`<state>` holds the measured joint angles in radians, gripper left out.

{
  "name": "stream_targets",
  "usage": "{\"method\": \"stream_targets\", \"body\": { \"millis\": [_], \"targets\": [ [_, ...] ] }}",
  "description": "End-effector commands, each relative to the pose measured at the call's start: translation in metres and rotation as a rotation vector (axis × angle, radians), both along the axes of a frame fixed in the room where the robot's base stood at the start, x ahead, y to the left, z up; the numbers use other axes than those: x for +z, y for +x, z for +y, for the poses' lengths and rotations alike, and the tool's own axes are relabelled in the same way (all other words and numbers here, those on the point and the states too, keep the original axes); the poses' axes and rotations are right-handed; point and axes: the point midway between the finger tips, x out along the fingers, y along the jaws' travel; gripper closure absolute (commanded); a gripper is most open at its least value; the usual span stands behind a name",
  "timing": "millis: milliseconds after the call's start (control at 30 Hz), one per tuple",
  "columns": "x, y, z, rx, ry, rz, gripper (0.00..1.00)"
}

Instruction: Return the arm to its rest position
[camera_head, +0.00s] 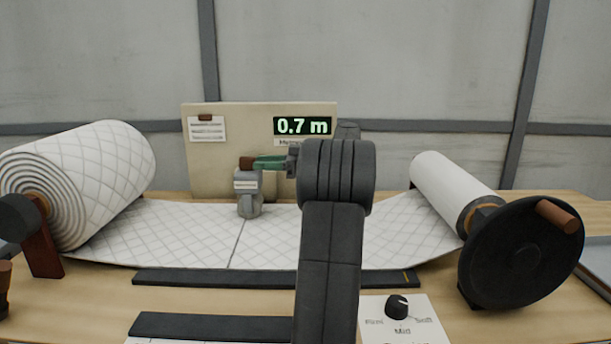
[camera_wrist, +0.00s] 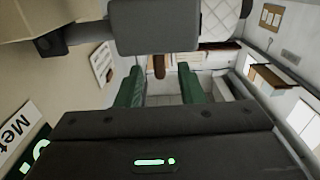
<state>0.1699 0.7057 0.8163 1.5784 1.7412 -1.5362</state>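My arm rises through the middle of the head view and bends left at its top. My gripper (camera_head: 270,162) has green fingers pointing left, above the white quilted sheet (camera_head: 180,232). The fingertips are at the brown knob (camera_head: 246,163) of a small grey device (camera_head: 249,195) standing on the sheet. In the wrist view my gripper (camera_wrist: 158,80) is open, its two green fingers spread with a gap. The brown knob (camera_wrist: 158,66) shows between the fingertips, with space on both sides. I cannot tell its exact depth relative to the tips.
A thick quilted roll (camera_head: 105,180) stands left. A thinner roll (camera_head: 450,185) with a black crank wheel (camera_head: 515,255) stands right. Behind is a beige panel (camera_head: 225,170) with a display (camera_head: 303,126) reading 0.7 m. A dial (camera_head: 398,307) and dark bars (camera_head: 210,279) lie in front.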

Motion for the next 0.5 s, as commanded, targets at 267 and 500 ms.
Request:
{"method": "stream_targets", "body": {
  "millis": [267, 500],
  "targets": [
    [-0.001, 0.0, 0.049, 0.001, 0.0, 0.0, 0.65],
    [0.0, 0.0, 0.066, -0.001, 0.001, 0.0, 0.65]
  ]
}}
